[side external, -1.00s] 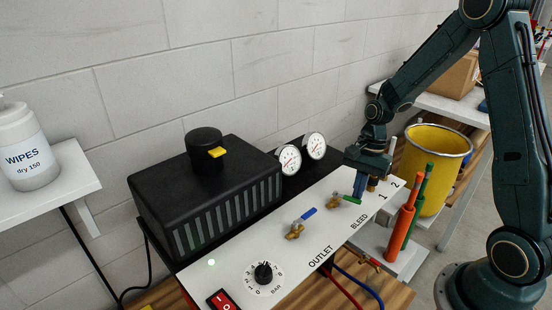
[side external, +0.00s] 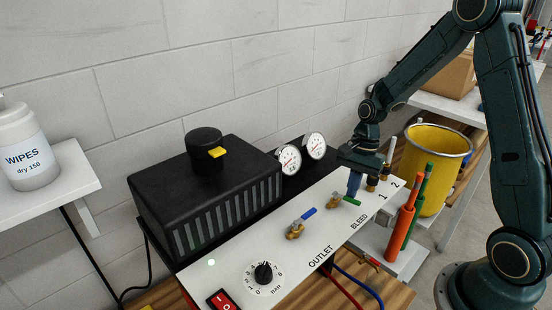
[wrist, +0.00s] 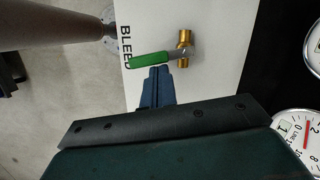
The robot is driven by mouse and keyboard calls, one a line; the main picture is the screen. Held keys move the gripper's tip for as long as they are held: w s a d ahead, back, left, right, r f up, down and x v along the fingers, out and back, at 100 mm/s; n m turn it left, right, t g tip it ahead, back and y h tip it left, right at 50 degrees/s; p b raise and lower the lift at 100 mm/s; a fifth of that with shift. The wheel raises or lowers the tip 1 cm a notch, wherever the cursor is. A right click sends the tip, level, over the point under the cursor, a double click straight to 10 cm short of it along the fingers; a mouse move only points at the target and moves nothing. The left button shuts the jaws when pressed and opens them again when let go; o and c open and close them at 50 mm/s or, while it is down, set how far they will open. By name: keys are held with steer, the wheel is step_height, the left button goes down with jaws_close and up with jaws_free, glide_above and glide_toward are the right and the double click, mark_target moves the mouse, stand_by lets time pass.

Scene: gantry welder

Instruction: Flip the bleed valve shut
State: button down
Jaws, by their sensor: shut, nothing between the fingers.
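The bleed valve is a brass fitting (wrist: 184,42) with a green lever (wrist: 151,59) on the white panel (side external: 300,262), near the BLEED label. In the side view the green lever (side external: 346,201) points right, toward the panel's front edge. In the wrist view it points left from the brass body, toward the BLEED lettering. My gripper (wrist: 159,72) is shut and empty, its blue fingertips right beside the lever. In the side view my gripper (side external: 354,190) is just above and behind the lever. I cannot tell whether they touch.
A blue-handled outlet valve (side external: 296,228) stands left of the bleed valve. Two gauges (side external: 289,159) rise behind the panel. Fittings marked 1 and 2 (side external: 372,183) are just right of my gripper. Orange and green cylinders (side external: 403,225) and a yellow bin (side external: 428,175) stand at right.

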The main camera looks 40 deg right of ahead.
steer(key=shift+d, duration=0.1)
steer(key=shift+w+d, duration=0.2)
steer(key=shift+d, duration=0.65)
steer(key=shift+w+d, duration=0.25)
steer(key=shift+d, duration=0.8)
steer(key=v, duration=1)
steer(key=shift+a+r, duration=0.1)
steer(key=s+a+r+n+t+h, duration=0.2)
steer(key=s+a+r+n, duration=0.45)
steer(key=a+r, duration=0.3)
steer(key=s+a+r+n+t, duration=0.1)
steer(key=s+a+n+t, duration=0.1)
steer(key=s+n, duration=0.2)
steer(key=s+a+r+n+t, duration=0.1)
steer(key=s+a+n+t, duration=0.1)
steer(key=s+n, duration=0.3)
steer(key=shift+s+a+r+h, duration=0.4)
steer(key=shift+s+a, duration=0.25)
steer(key=shift+s, duration=1.15)
